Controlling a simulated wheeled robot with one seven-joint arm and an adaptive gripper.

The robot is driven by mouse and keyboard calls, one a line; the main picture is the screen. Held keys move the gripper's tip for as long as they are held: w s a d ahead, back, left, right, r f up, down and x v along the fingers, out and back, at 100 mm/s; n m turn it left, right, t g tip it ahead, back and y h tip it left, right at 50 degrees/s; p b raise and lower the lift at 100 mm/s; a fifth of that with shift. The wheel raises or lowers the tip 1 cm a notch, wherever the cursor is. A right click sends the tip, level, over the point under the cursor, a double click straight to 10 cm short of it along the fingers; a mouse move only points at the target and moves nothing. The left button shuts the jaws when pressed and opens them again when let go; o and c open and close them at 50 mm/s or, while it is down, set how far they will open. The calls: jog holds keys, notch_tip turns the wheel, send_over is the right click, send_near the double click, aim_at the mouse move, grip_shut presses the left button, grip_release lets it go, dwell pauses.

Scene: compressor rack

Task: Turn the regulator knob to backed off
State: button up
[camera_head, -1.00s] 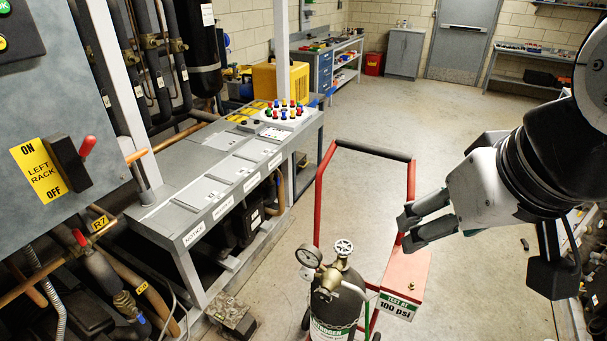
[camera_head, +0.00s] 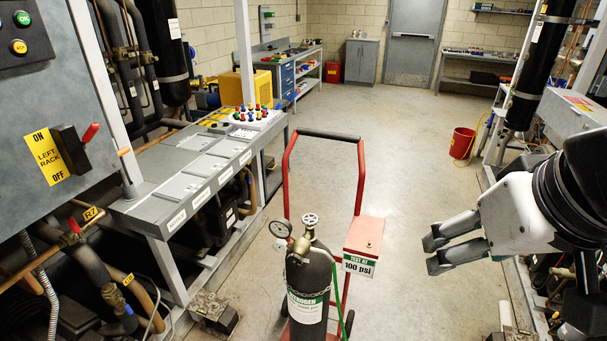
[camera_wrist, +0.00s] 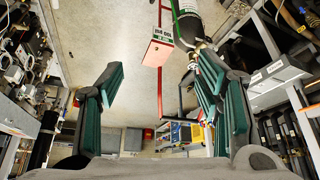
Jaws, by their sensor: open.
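The dark nitrogen cylinder (camera_head: 312,285) stands upright on a red hand cart, chained to it. On its top sit a round white handwheel (camera_head: 310,220), a brass regulator body (camera_head: 301,244) and a round gauge (camera_head: 279,229). The regulator knob cannot be clearly made out at this size. My gripper (camera_head: 432,255) is to the right of the cylinder, well apart from it, its fingers pointing left. In the wrist view my gripper (camera_wrist: 162,108) is open with nothing between the fingers. The cylinder (camera_wrist: 186,22) shows there at the top, partly cut off.
The cart's red frame (camera_head: 361,170) and its red box (camera_head: 364,236) with a "100 psi" sign stand between the cylinder and my gripper. A grey rack bench (camera_head: 150,205) lines the left. A red bucket (camera_head: 462,143) stands farther back right. Floor behind the cart is clear.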

jog(key=w+a+f+n+g+h+b, duration=0.1)
jog(key=w+f+n+g+h+b, duration=0.1)
jog(key=w+f+n+b, duration=0.4)
jog(key=w+f+n+g+h+b, duration=0.1)
jog(key=w+f+n+h+b, duration=0.2)
jog(key=f, duration=0.6)
jog(key=n+t+b, duration=1)
jog(key=n+b, duration=0.8)
jog(key=n, duration=0.6)
send_near(294, 261)
jog(key=shift+h, duration=0.4)
jog(key=x, duration=1)
jog(key=shift+w+a+f, duration=0.15)
jog(key=shift+w+f, duration=0.15)
jog(key=shift+p, duration=0.3)
jog(key=c, duration=1.2)
